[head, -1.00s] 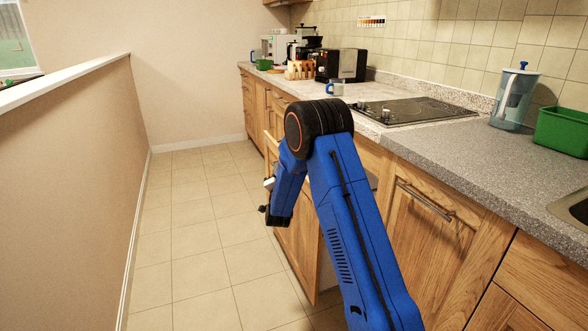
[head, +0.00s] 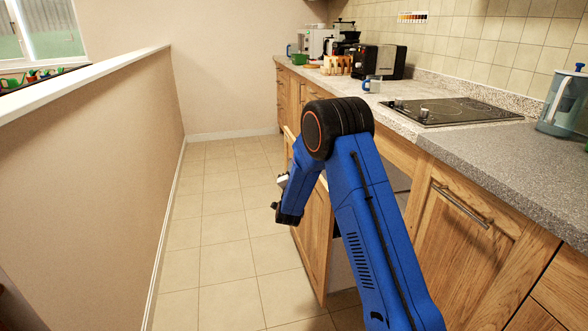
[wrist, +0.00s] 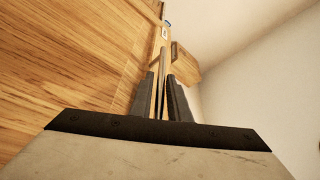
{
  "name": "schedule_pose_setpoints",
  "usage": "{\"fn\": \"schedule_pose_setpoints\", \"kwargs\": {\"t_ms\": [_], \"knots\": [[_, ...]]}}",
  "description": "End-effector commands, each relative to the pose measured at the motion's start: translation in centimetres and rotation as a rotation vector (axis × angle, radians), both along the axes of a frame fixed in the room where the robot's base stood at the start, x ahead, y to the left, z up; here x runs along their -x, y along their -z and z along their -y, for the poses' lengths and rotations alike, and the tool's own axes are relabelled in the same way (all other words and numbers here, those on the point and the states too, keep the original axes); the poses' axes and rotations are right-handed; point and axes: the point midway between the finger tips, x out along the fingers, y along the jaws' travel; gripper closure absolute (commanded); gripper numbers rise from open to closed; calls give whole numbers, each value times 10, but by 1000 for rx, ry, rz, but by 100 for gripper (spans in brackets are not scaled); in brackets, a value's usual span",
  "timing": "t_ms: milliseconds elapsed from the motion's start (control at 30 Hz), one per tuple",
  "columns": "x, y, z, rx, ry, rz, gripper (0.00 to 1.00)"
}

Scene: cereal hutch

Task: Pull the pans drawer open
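The pans drawer (head: 314,245) is a tall wooden front under the hob. In the head view it stands out from the cabinet row, with a gap and its pale side showing behind it. My blue arm covers part of it. My gripper (head: 279,194) is at the outer face of this front. In the wrist view the drawer's wood face (wrist: 60,70) fills the left side. The two dark fingers of my gripper (wrist: 164,90) are close together on either side of a thin metal handle (wrist: 162,62) and look shut on it.
A beige half wall (head: 100,190) runs along the left, with a clear tiled floor (head: 215,230) between it and the cabinets. A closed wooden door (head: 450,240) is to the right. The counter holds a hob (head: 455,111), a blue mug (head: 372,85) and a water jug (head: 562,100).

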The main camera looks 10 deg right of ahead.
Motion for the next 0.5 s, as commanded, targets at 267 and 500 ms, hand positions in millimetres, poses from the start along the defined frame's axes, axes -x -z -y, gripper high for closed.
{"fn": "schedule_pose_setpoints", "kwargs": {"t_ms": [267,500], "knots": [[0,0,0,0,-1,1,83],[17,4,-6,1,-1,-1,83]]}}
